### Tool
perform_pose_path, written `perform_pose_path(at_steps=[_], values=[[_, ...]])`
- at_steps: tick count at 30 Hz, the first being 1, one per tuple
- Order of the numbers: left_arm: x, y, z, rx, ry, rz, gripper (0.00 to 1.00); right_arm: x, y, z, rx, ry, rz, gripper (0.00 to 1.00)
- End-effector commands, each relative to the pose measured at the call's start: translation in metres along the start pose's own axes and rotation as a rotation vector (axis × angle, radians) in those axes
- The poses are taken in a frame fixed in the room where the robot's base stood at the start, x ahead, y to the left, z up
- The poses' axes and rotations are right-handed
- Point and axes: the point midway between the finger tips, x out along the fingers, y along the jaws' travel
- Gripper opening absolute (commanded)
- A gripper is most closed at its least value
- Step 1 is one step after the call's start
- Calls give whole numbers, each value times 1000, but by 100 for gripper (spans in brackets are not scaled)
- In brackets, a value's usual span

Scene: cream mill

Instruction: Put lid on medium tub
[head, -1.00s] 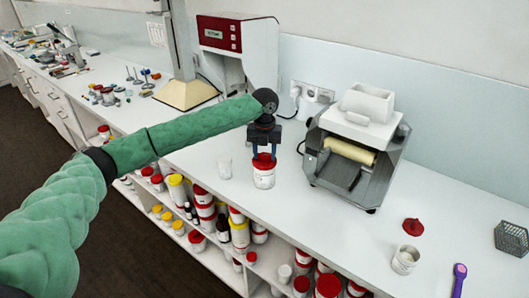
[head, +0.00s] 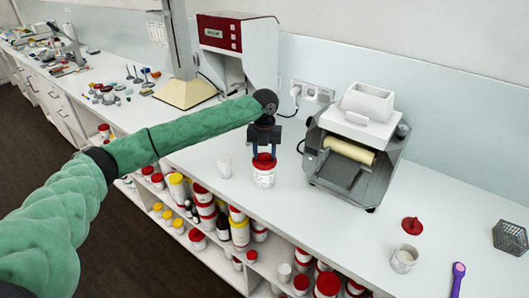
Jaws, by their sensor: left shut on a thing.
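A white medium tub (head: 264,179) stands upright on the white counter, left of the roller mill. A red lid (head: 264,161) sits at the top of the tub. My left gripper (head: 265,155) points down over it, its fingers shut on the red lid. The lid appears to be on the tub's rim, but I cannot tell if it is fully seated. My right gripper is not in the head view.
A small white cup (head: 225,167) stands just left of the tub. The grey roller mill (head: 353,155) is close on the right. Farther right are a red lid (head: 412,225), an open tub (head: 404,259), a purple-handled tool (head: 458,278) and a wire basket (head: 510,237).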

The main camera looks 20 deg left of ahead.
Motion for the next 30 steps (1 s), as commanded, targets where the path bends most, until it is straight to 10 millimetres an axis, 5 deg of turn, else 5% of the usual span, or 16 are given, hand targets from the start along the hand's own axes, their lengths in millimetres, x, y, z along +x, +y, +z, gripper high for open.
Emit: perform_pose_path(at_steps=[30], values=[[5, 0, 0, 0, 0, -1, 23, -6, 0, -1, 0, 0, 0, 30]])
